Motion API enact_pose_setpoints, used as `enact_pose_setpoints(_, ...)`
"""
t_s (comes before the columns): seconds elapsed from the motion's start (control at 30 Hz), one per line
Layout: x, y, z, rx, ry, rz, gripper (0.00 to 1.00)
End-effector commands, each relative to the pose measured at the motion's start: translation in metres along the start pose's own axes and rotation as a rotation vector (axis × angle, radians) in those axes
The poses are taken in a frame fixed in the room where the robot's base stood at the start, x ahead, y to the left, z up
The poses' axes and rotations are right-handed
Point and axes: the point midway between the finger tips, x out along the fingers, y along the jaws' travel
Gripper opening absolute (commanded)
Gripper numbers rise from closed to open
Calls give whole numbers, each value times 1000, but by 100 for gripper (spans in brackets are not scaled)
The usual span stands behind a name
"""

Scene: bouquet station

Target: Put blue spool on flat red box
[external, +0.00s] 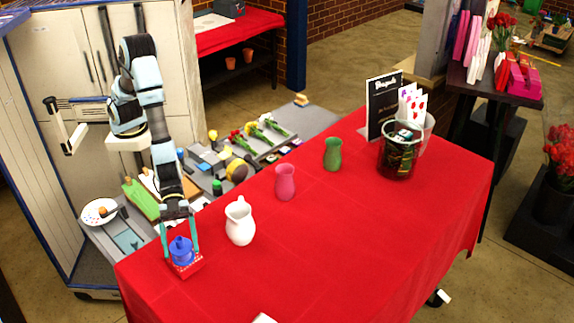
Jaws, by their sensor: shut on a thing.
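The blue spool (181,249) is upright at the near left of the red-covered table, between the two teal fingers of my gripper (181,246). My gripper points down and is shut on the spool. The flat red box (187,269) is directly under the spool. The spool looks to be on or just above the box's top; I cannot tell whether they touch.
A white pitcher (240,222) stands close to the right of my gripper. A pink vase (285,182) and a green vase (333,154) stand farther back. A dark glass container (398,152) is at the far end. The table's middle and right (370,240) are clear.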

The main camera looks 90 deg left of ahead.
Motion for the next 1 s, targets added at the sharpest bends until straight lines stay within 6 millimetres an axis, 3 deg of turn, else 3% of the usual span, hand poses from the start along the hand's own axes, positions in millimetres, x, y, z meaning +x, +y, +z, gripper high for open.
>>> enact_pose_setpoints(0.3, 2, 0, 3, 0, 1, -1, 26)
enact_pose_setpoints(0.33, 1, 0, 2, 0, 1, -1, 88)
enact_pose_setpoints(0.43, 1, 0, 2, 0, 1, -1, 99)
enact_pose_setpoints(0.8, -2, -1, -2, 0, 1, -1, 100)
enact_pose_setpoints(1.0, -34, -2, 1, 0, 2, -4, 100)
